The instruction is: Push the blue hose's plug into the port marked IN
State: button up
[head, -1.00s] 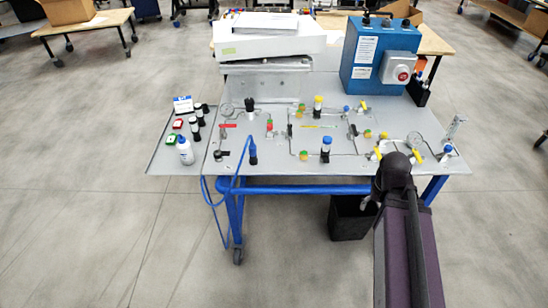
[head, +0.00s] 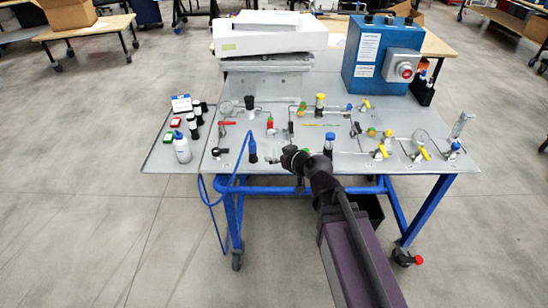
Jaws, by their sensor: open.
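The blue hose (head: 225,189) loops over the front edge of the grey panel (head: 225,163) and hangs down in the head view. Its upper end runs to a dark blue upright plug (head: 252,150) at the panel's front left. Whether the plug sits in a holder or a port is too small to tell. My gripper (head: 288,155) is just right of the plug, apart from it, pointing left over the panel's front edge. It is open, with nothing seen between its fingers. The label IN cannot be read, so I cannot tell which port bears it.
Several valves, gauges and pipes cover the panel, including a blue-capped fitting (head: 329,144) beside my arm. A side shelf (head: 155,157) at left holds a white bottle (head: 182,148) and small vials. A blue box (head: 382,55) with a red button stands at the back right.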

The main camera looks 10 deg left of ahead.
aim_at(252, 137)
jog(key=shift+a+r, duration=0.25)
jog(key=shift+a, duration=0.25)
jog(key=shift+f, duration=0.1)
jog(key=shift+r+b+x, duration=0.15)
jog(key=shift+b+x, duration=1.2)
jog(key=shift+x, duration=2.1)
jog(key=shift+r+b+x, duration=0.1)
jog(key=shift+b+x, duration=1.2)
jog(key=shift+x, duration=2.1)
jog(key=shift+w, duration=0.15)
grip_shut()
jog(key=shift+r, duration=0.25)
jog(key=shift+r+p, duration=2.05)
jog(key=shift+p, duration=0.2)
